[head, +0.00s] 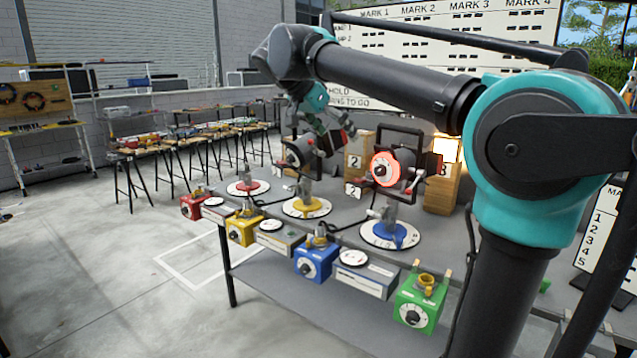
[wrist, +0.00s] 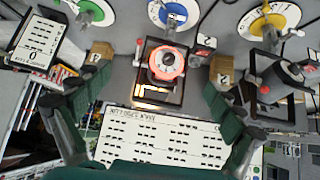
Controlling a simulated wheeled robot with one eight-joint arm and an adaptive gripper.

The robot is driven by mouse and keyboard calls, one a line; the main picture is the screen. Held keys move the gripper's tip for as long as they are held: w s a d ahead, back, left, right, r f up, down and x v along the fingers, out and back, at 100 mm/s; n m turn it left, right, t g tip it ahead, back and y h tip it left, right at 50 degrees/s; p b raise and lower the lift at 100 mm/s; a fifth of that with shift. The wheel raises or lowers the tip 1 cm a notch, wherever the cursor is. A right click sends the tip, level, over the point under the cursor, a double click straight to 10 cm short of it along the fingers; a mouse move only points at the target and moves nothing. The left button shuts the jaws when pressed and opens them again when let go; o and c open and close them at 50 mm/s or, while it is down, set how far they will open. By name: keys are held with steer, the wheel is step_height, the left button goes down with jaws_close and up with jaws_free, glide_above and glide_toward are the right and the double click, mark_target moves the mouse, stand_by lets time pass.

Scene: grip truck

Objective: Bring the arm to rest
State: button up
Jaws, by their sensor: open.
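My arm (head: 395,85) arches from the right of the head view out over the workbench, with its wrist bent downward. My gripper (head: 335,135) hangs above the back part of the bench, close to a dark clamp device there; I cannot tell from this view if they touch. In the wrist view my gripper (wrist: 157,70) has its two green fingers wide apart, with nothing held between them. A device with a red-ringed dial (wrist: 167,63) shows in the gap, beyond the fingers. The same kind of red dial (head: 385,170) stands at the bench's back right in the head view.
The grey bench (head: 345,212) carries red, yellow and blue round dials. Red, yellow, blue (head: 316,264) and green (head: 420,303) boxes line its front edge. Numbered wooden blocks (head: 357,145) and a large white board (head: 450,45) stand behind. The floor at left (head: 110,270) is open.

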steer(key=s+d+f+n+g+y, duration=0.1)
steer(key=s+d+f+n, duration=0.3)
steer(key=f, duration=0.8)
steer(key=s+d+f+n+g+y, duration=0.15)
steer(key=d+f, duration=0.45)
steer(key=f, duration=0.6)
steer(key=s+d+f+n+y, duration=0.2)
steer(key=s+f, duration=0.6)
steer(key=f, duration=0.3)
steer(key=s+d+f+n+t+y, duration=0.1)
steer(key=s+d+f+n+y, duration=0.1)
steer(key=s+f, duration=0.6)
step_height(320, 180, down, 3)
steer(key=shift+d+f, duration=0.1)
steer(key=shift+d, duration=0.15)
